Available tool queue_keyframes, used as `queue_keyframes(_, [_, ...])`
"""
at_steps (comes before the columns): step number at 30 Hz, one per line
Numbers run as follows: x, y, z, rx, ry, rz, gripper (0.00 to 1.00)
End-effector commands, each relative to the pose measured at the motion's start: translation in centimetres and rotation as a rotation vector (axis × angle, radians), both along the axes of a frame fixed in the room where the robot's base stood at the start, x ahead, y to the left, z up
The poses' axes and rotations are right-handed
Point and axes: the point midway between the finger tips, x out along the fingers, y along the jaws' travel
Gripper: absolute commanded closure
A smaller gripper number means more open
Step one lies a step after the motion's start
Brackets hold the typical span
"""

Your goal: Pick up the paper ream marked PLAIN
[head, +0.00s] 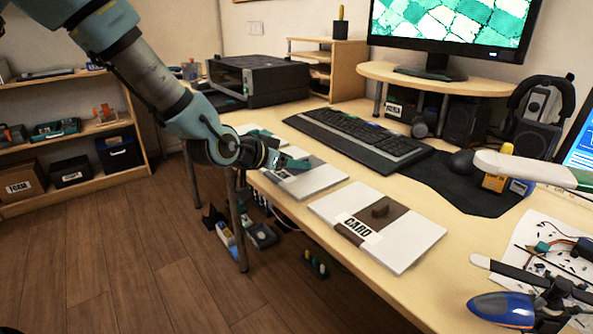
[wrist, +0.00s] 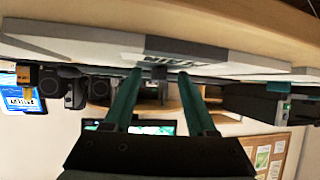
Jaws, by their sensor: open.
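The ream marked PLAIN (head: 318,178) is a white stack with a grey band, lying flat near the table's front edge in the head view. My gripper (head: 296,162) is at its left part and hides much of the band. In the wrist view, which is upside down, the PLAIN label (wrist: 190,58) shows on the band of the ream (wrist: 75,46). My open gripper (wrist: 159,75) has its two teal fingers pointing at the band. A small dark block (wrist: 159,72) shows between the fingertips. I cannot tell whether the fingers touch anything.
A ream marked CARD (head: 415,240), with a brown band and block, lies to the right. Another ream (head: 250,129) lies beyond my gripper to the left. The keyboard (head: 355,138) is behind the reams. The floor in front of the table is largely open.

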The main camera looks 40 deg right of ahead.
Motion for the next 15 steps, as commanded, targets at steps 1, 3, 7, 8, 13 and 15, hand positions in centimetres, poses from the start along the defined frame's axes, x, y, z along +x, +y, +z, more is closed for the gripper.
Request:
queue_keyframes(1, [0.01, 0.00, 0.02, 0.000, 0.000, 0.000, 0.43])
queue_keyframes(3, [0.00, 0.02, 0.03, 0.000, 0.000, 0.000, 0.43])
queue_keyframes(7, [0.00, 0.03, 0.04, 0.000, 0.000, 0.000, 0.54])
queue_keyframes(8, [0.00, 0.03, 0.04, 0.000, 0.000, 0.000, 0.58])
queue_keyframes(13, [0.00, 0.03, 0.04, 0.000, 0.000, 0.000, 0.77])
queue_keyframes(15, [-0.01, 0.03, 0.04, 0.000, 0.001, 0.000, 0.85])
